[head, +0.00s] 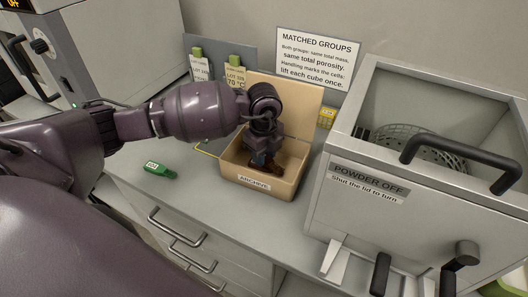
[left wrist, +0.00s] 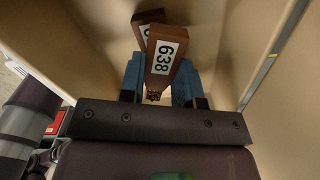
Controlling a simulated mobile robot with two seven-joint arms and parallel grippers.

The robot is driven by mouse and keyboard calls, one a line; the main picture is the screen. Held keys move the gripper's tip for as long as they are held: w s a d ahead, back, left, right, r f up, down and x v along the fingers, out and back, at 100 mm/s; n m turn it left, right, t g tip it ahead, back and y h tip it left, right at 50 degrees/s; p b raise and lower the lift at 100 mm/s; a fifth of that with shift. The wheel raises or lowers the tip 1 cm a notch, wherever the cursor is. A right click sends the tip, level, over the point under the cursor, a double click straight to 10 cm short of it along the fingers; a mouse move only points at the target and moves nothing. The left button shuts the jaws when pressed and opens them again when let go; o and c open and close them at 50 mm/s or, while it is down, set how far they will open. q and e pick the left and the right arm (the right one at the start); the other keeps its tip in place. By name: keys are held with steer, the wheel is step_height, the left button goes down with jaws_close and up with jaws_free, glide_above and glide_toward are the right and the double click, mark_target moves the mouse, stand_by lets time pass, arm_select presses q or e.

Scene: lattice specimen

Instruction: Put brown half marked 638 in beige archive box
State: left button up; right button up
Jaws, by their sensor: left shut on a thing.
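The beige archive box (head: 243,180) stands open on the bench with its lid raised at the back; its walls also surround the left wrist view (left wrist: 225,50). My left gripper (head: 262,158) is inside the box, pointing down. In the left wrist view its blue fingers (left wrist: 158,88) are shut on the brown half marked 638 (left wrist: 160,72), whose white label faces the camera. A second brown piece (left wrist: 142,19) with a partly hidden label is just behind it. I cannot tell whether the held half touches the box floor. My right gripper is not in view.
A grey machine (head: 345,190) labelled "POWDER OFF", with an open basket, stands close to the box's right. A green tagged item (head: 158,170) lies on the bench at left. Lot cards (head: 236,75) and a sign (head: 318,58) stand behind. The bench in front of the box is clear.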

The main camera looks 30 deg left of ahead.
arm_select(q)
steer(key=shift+f, duration=0.3)
steer(key=o, duration=0.9)
steer(key=shift+r, duration=0.3)
step_height(320, 180, up, 13)
steer(key=p, duration=0.1)
steer(key=shift+f, duration=0.15)
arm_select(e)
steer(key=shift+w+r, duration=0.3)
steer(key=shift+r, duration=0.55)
